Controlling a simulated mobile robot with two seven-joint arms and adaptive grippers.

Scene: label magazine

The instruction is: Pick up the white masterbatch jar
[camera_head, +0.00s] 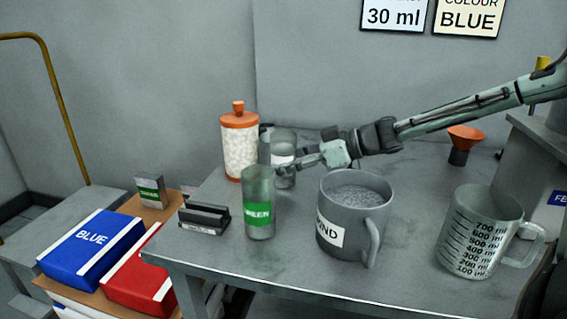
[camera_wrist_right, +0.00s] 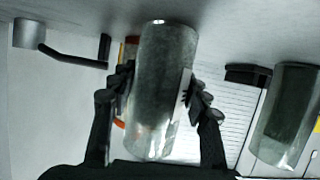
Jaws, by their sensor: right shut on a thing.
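A clear-grey jar with a white label (camera_head: 283,139) stands at the back of the table, behind the green-labelled jar. I cannot read its label, so its being the white masterbatch jar is not certain. My right gripper (camera_head: 293,165) reaches it from the right and is shut on it. In the right wrist view the grey jar (camera_wrist_right: 160,95) sits between the two dark fingers (camera_wrist_right: 158,98), with a white label edge by the right finger. Whether its base touches the table is unclear. My left gripper is out of view.
A GREEN jar (camera_head: 259,217) stands close in front. An orange-lidded pellet canister (camera_head: 240,150) is just left. A large grey mug (camera_head: 350,235), a measuring jug (camera_head: 480,235) and an orange funnel (camera_head: 465,138) stand right. A dark slotted block (camera_head: 204,219) sits at the left edge.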

